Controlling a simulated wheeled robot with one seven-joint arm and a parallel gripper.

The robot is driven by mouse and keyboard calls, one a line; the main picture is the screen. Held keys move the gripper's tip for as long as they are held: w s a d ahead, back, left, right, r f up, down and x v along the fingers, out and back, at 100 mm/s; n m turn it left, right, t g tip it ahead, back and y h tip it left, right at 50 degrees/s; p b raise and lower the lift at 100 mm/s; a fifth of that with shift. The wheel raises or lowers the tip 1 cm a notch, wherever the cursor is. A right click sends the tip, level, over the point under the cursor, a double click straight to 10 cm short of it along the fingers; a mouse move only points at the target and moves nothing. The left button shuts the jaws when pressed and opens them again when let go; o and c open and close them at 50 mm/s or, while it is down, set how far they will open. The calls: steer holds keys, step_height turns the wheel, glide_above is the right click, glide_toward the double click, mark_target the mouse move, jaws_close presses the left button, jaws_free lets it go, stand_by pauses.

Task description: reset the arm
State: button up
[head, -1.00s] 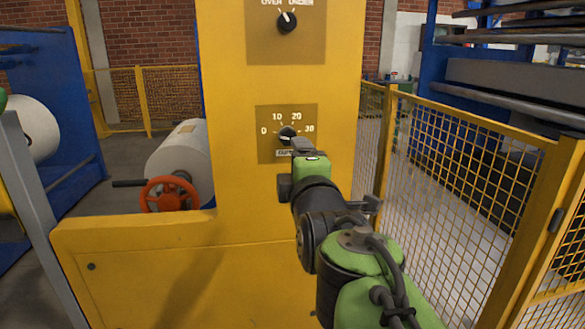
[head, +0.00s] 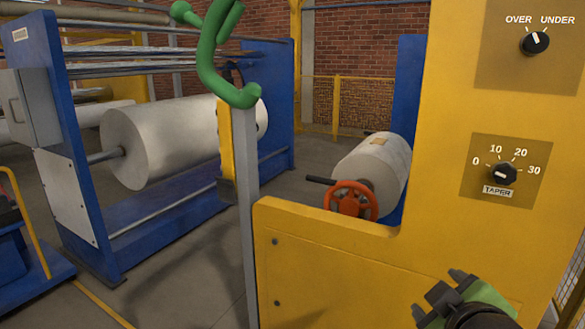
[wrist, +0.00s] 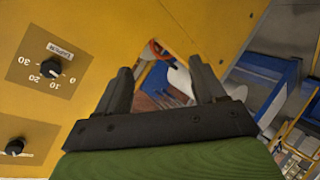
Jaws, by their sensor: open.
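My gripper (head: 437,297) is low at the right in the head view, in front of the yellow cabinet (head: 340,262) and below the TAPER dial (head: 502,173). It is apart from the dial. In the wrist view my gripper (wrist: 163,67) is open, its two dark fingers spread with nothing held between them. The TAPER dial (wrist: 51,68) shows upside down at the left there, clear of the fingers. The OVER/UNDER knob (head: 535,43) is at the top right in the head view, its mark pointing roughly up.
A red handwheel (head: 351,203) and a white roll (head: 378,165) are behind the cabinet's low part. A grey post (head: 246,205) with a green curved bar (head: 213,62) stands left of it. A blue machine with a large white roll (head: 160,140) is farther left. Floor between shows free.

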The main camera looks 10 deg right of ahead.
steer(key=s+a+f+m+g+y+p, duration=0.1)
steer(key=s+a+f+m+g+y, duration=0.4)
steer(key=s+a+f, duration=0.6)
step_height(320, 180, up, 13)
steer(key=d+m+g+h+p, duration=0.1)
steer(key=p, duration=1.1)
steer(key=shift+s+d+p, duration=0.15)
steer(key=shift+p, duration=0.15)
